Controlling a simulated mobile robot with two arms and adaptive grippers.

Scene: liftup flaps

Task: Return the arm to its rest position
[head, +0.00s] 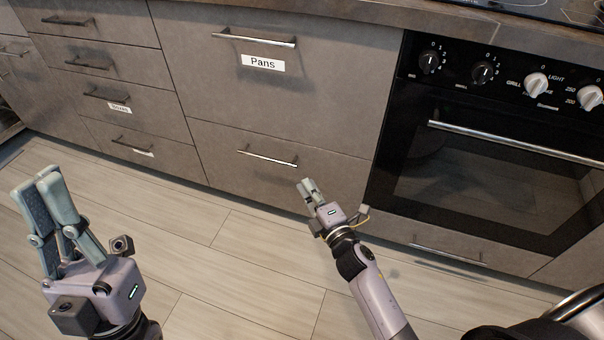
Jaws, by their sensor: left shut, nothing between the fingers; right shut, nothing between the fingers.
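My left gripper (46,190) is at the lower left, its two grey fingers pointing up with their tips close together. It is shut and holds nothing, above the floor and apart from the cabinets. My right gripper (306,185) is right of the middle, in front of the lower drawer (270,165). Its fingers are together and empty. My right arm (375,290) reaches up to it from the bottom edge. Whether the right fingertips touch the drawer front cannot be told.
A drawer labelled "Pans" (330,90) is closed above the lower drawer. A black oven (490,160) with knobs stands at the right. A stack of narrower drawers (110,70) is at the left, also shut. The light plank floor (235,255) between my arms is clear.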

